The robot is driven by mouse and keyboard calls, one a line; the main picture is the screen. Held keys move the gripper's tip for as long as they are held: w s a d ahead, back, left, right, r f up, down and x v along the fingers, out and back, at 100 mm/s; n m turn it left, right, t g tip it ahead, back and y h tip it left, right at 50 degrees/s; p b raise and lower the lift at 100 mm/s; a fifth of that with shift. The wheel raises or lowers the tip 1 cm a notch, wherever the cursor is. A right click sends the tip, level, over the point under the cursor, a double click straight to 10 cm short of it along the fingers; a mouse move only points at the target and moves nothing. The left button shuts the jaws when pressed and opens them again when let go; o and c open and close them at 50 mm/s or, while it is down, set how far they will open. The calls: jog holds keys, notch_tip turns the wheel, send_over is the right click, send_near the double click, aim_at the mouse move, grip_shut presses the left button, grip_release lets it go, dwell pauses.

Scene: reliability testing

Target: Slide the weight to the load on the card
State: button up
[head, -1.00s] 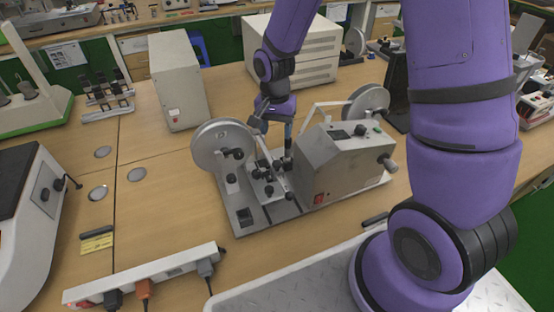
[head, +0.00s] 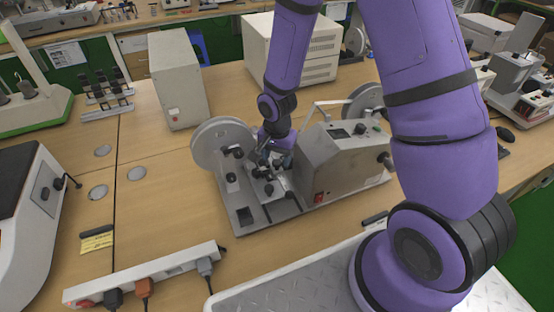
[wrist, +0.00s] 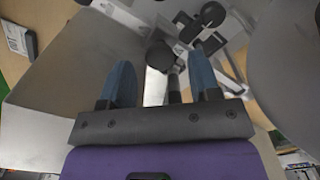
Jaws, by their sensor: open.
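The grey test machine (head: 340,165) stands on the bench with a large disc (head: 222,142) at its left end. My gripper (wrist: 160,70) is down among the fittings between the disc and the grey housing. In the wrist view its two blue fingers are apart. A dark round piece (wrist: 161,55) on a rod shows between and just beyond them; I cannot tell whether it is the weight, and no grip on it shows. The yellow card (head: 97,243) lies on the bench at left, its writing too small to read. In the head view my arm partly hides the machine's middle.
A power strip (head: 150,274) with plugs lies at the front left. A grey box (head: 178,80) and a cream cabinet (head: 310,55) stand behind the machine. A metal plate (head: 300,285) is at the front. Bare bench lies left of the machine.

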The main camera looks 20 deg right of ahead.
jog(key=shift+f, duration=0.85)
